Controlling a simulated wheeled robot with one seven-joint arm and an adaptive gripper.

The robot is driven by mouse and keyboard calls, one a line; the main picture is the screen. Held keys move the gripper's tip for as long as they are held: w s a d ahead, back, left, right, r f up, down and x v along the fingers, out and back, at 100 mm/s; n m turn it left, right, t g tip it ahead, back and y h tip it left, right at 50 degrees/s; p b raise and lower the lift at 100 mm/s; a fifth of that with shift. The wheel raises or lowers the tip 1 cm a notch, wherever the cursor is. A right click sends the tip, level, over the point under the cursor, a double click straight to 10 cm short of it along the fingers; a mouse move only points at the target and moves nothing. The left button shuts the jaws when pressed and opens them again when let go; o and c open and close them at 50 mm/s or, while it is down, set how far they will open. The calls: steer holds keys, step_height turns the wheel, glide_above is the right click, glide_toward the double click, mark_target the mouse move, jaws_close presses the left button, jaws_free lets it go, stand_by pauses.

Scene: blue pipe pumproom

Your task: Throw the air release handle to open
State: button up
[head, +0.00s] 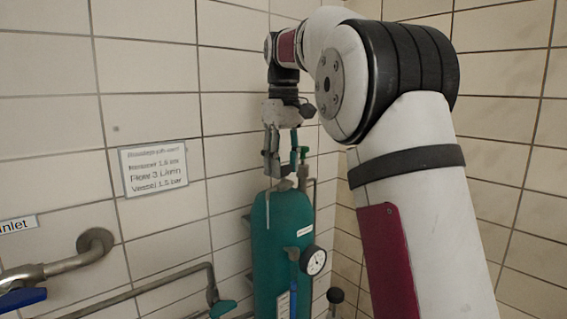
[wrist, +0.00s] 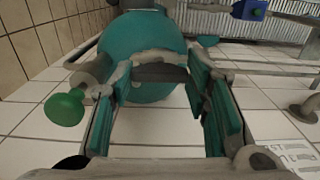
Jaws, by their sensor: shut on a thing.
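The teal vessel (head: 282,235) stands in the tiled corner, with pipe fittings on its top. My gripper (head: 280,172) points down at the vessel's top. In the wrist view, my gripper (wrist: 160,78) has its two teal-padded fingers on either side of a grey bar-like piece, seemingly the air release handle (wrist: 160,72), and is shut on it. The handle's full shape and pivot are hidden by the fingers. A green round knob (wrist: 65,107) on a grey stem sits outside the left finger. It also shows in the head view (head: 304,152), just right of the fingers.
A pressure gauge (head: 314,261) is on the vessel's right side. A wall sign (head: 153,167) hangs to the left. A pipe with a blue handle (head: 22,298) is at the lower left, under an inlet label (head: 17,225). Tiled walls stand close behind and right.

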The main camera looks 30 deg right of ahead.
mark_target(283, 166)
steer(key=o, duration=1.2)
steer(key=shift+c, duration=0.2)
steer(key=shift+r, duration=0.1)
step_height(283, 166, up, 6)
steer(key=shift+w+r, duration=0.1)
steer(key=shift+r, duration=0.5)
